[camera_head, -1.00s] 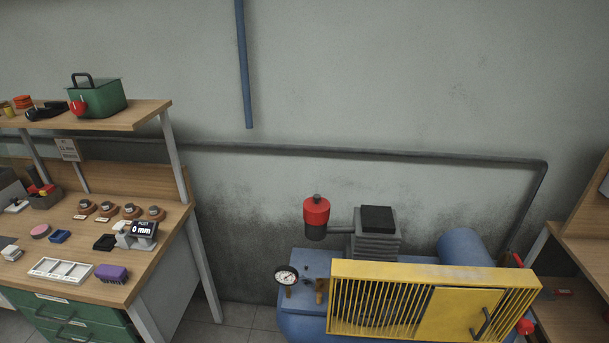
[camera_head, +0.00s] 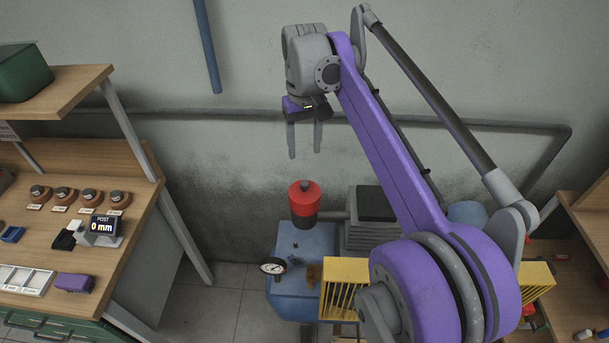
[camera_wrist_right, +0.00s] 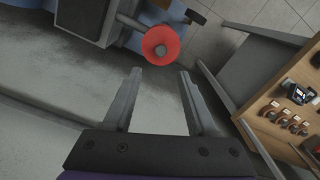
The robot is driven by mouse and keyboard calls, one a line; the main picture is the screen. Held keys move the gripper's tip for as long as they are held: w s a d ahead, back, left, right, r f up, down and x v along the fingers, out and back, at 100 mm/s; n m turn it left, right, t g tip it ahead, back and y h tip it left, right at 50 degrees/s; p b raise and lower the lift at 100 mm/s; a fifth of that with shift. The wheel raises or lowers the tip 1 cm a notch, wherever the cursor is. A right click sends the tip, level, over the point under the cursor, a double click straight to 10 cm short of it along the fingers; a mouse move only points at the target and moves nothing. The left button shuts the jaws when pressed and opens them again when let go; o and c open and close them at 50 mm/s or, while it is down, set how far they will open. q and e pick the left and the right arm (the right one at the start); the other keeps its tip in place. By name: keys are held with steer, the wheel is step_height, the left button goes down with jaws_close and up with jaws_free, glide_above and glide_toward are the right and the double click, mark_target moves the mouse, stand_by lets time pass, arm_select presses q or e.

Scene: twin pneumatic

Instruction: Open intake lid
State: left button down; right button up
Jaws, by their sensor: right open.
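The intake is a canister with a red lid (camera_head: 303,193) and a dark lower body, standing on the blue compressor tank (camera_head: 300,243). In the right wrist view the round red lid (camera_wrist_right: 160,45) shows beyond the fingertips, with a small pale knob at its middle. My right gripper (camera_head: 305,155) points down above the lid, with a gap between them. Its two fingers are apart and empty; they also show in the right wrist view (camera_wrist_right: 160,75). The lid sits on the canister. My left gripper is not in view.
A pressure gauge (camera_head: 273,267) stands on the tank at the front left. A dark-topped finned block (camera_head: 375,205) stands right of the intake. A yellow guard (camera_head: 345,280) is partly hidden by my right arm. The workbench (camera_head: 110,245) is at left, with open floor between.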

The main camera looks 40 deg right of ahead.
mark_target(304, 183)
steer(key=f, duration=1)
steer(key=shift+s+a+f+b, duration=0.15)
steer(key=shift+s+f+b, duration=0.05)
steer(key=shift+b, duration=0.15)
jaws_close()
stand_by(0.9)
